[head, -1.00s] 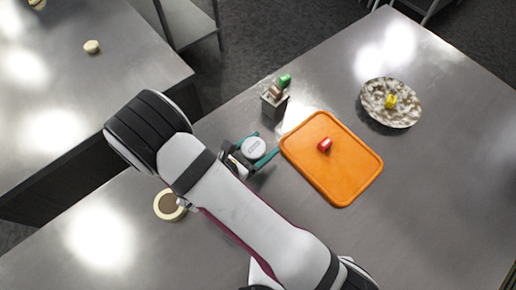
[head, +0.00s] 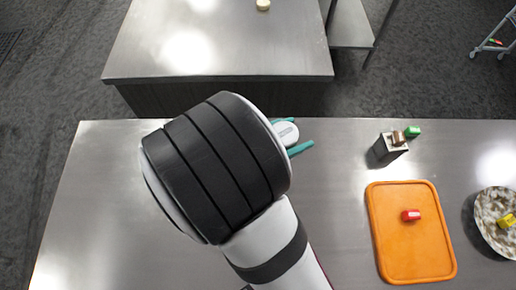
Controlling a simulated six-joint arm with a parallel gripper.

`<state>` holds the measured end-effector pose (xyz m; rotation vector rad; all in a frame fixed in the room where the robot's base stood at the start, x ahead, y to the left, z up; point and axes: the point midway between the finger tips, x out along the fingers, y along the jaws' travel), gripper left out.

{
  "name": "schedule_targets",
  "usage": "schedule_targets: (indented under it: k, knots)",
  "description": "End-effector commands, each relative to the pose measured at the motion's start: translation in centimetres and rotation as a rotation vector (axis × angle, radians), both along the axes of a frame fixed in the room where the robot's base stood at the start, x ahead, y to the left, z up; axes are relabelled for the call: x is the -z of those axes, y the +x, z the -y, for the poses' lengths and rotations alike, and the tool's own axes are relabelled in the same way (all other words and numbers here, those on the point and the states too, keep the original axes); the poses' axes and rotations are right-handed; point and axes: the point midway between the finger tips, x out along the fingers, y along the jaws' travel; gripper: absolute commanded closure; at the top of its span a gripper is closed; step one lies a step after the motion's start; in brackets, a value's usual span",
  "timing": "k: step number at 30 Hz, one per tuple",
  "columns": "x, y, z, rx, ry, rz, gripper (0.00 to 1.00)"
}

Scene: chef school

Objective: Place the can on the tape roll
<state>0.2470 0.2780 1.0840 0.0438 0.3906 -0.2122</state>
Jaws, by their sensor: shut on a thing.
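A can (head: 287,132) with a pale grey-white top shows just past my arm, near the table's far edge in the head view. My gripper (head: 300,134) is shut on it, with a teal finger on each side. My wrist hides most of the gripper and the lower part of the can. I cannot tell how high the can is held. The tape roll is not visible now; my large arm link covers the middle of the table.
An orange tray (head: 390,268) with a red item (head: 410,215) lies at right. A patterned plate (head: 484,208) with a yellow item (head: 507,221) is at the right edge. A metal holder (head: 390,148) stands behind the tray. The table's left part (head: 100,200) is clear.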

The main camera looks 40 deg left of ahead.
Motion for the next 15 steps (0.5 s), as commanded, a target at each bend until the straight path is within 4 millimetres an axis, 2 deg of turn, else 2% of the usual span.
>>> schedule_targets:
  k: [1,3,6,8,15]
  knots:
    - [-0.2,-1.6,-1.8,-0.060,0.001,0.000,1.00]
    - [-0.4,-3.6,-3.9,-0.129,0.002,0.000,1.00]
    - [-0.6,-5.6,-5.6,-0.192,0.001,-0.001,1.00]
    - [-0.2,-6.2,-6.0,-0.211,-0.003,0.000,1.00]
    - [4.9,-6.4,-6.1,-0.218,-0.007,-0.001,1.00]
